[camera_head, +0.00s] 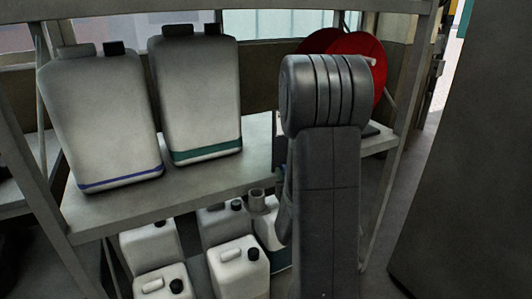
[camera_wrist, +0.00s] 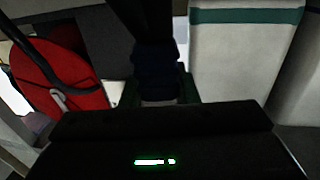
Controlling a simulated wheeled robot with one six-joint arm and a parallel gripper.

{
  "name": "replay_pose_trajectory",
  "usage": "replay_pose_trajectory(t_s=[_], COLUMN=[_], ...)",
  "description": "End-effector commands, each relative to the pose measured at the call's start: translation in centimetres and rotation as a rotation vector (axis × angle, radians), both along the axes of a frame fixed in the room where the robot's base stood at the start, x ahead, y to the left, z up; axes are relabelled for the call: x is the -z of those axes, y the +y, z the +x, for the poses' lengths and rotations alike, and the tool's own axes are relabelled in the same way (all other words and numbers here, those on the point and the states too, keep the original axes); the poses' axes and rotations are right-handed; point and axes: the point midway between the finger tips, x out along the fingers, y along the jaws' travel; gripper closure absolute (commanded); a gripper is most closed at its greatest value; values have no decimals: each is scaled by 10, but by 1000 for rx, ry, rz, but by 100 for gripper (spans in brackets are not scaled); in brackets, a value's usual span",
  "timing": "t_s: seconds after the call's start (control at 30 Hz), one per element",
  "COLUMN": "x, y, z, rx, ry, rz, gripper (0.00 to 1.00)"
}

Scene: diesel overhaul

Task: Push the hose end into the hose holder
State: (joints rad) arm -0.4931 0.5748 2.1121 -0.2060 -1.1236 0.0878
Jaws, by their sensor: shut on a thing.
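My gripper (camera_wrist: 158,100) is low in the wrist view, mostly hidden behind its own dark housing with a green light. It is shut on a dark, ribbed, upright piece, which I take to be the hose end (camera_wrist: 155,68). Dark green edges show on both sides of this piece; I cannot tell what they belong to. I cannot make out the hose holder in either view. In the head view my arm covers the gripper and the hose end. A red hose reel (camera_head: 360,50) stands behind my arm; it also shows at left in the wrist view (camera_wrist: 55,78).
Two large white canisters, one with a blue band (camera_head: 100,120) and one with a green band (camera_head: 197,95), stand on the grey shelf (camera_head: 180,190) left of my arm. Several smaller canisters (camera_head: 238,265) stand below. A shelf post (camera_head: 385,190) rises to the right.

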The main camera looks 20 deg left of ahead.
Motion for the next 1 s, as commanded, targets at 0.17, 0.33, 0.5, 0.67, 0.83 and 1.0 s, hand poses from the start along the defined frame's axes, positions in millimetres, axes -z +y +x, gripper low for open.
replay_pose_trajectory(t_s=[0.17,0.33,0.5,0.67,0.83,1.0], x=[-52,-80,-91,-89,-83,-75], y=[24,36,41,47,63,81], z=[-30,-51,-61,-57,-44,-28], rx=[-101,-159,-184,-187,-188,-187], ry=[-7,-4,0,2,2,2], rz=[3,4,2,1,1,1], gripper=[100,100,100,100,100,100])
